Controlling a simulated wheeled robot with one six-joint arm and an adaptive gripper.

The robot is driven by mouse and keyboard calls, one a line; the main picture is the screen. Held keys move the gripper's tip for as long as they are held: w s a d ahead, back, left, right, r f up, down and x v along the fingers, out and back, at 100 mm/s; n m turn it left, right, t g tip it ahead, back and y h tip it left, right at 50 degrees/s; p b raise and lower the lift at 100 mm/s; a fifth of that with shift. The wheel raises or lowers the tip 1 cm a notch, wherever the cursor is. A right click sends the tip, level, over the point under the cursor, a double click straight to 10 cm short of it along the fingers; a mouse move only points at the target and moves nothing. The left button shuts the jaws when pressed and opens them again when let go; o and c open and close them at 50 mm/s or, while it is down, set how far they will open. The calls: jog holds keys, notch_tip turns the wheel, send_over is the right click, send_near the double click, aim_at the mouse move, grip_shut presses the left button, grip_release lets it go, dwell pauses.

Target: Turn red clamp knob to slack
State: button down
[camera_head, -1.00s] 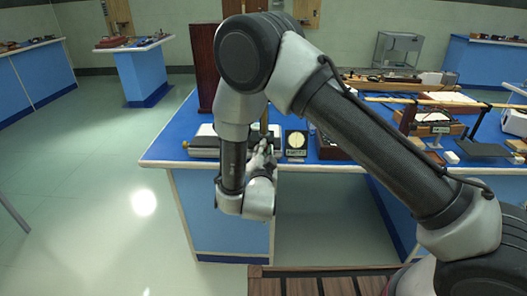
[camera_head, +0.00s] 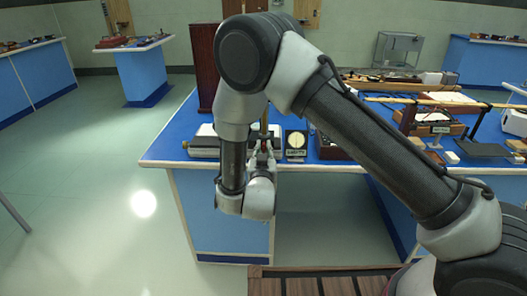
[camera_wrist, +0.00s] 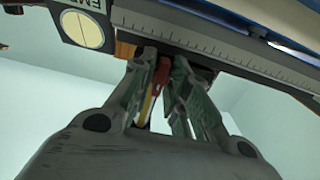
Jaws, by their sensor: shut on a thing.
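The red clamp knob (camera_wrist: 162,76) shows in the wrist view as a narrow red piece between my fingers, under the edge of a graduated metal scale (camera_wrist: 225,48). My gripper (camera_wrist: 160,72) is shut on it, with one finger on each side. A thin yellow strip (camera_wrist: 147,105) shows beside the knob, between the fingers. In the head view my gripper (camera_head: 262,150) is at the front edge of the blue bench, and I cannot make out the knob there.
A black plate with a pale round dial (camera_head: 296,141) stands just right of my gripper; the dial also shows in the wrist view (camera_wrist: 82,30). A grey instrument (camera_head: 205,141) lies to the left. A dark upright cabinet (camera_head: 203,65) stands behind. Open floor lies left of the bench (camera_head: 180,163).

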jog(key=n, duration=0.4)
jog(key=c, duration=2.2)
grip_release()
jog(key=shift+n, duration=1.3)
jog(key=shift+o, duration=0.2)
jog(key=o, duration=0.8)
jog(key=shift+o, duration=0.2)
jog(key=s, duration=0.7)
jog(key=shift+s, duration=0.2)
